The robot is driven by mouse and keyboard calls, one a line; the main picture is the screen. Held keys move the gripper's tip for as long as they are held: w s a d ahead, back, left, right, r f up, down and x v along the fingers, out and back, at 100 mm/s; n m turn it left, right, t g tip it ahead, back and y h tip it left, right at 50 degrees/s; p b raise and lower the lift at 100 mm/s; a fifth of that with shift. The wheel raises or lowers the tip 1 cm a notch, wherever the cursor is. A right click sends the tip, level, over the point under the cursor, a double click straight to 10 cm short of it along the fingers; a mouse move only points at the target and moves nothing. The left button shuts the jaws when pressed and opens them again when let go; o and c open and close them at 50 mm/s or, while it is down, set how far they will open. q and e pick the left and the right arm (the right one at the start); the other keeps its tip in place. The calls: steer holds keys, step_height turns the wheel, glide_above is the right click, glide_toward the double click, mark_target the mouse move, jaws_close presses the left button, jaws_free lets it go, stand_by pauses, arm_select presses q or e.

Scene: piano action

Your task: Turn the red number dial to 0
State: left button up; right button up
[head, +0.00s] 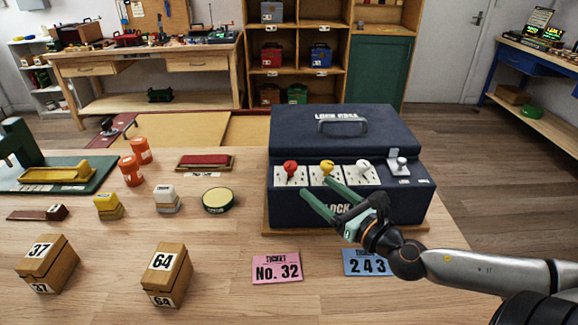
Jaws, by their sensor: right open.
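The red number dial (290,170) is the leftmost of three knobs on the front panel of a dark blue lock box (345,140). A yellow dial (327,168) is in the middle and a white dial (364,167) is to its right. The digits around the red dial are too small to read. My right gripper (315,187) has green fingers, spread open and empty. They point up at the panel, just below and between the red and yellow dials. I cannot tell whether they touch the box. My left gripper is out of view.
A pink ticket "No. 32" (277,268) and a blue ticket "243" (368,262) lie in front of the box. Number blocks 37 (46,262) and 64 (166,274), stamps and a round tin (218,200) stand to the left. The front middle of the table is partly clear.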

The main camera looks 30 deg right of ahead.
mark_target(295, 169)
steer(key=shift+w+r, duration=0.1)
steer(key=shift+w, duration=2.7)
steer(key=shift+w+a+p, duration=0.15)
steer(key=shift+w+p, duration=0.1)
steer(key=shift+w, duration=1.25)
steer(key=shift+w+a+p, duration=0.15)
steer(key=shift+w+p, duration=0.1)
steer(key=shift+w, duration=1.2)
jaws_close()
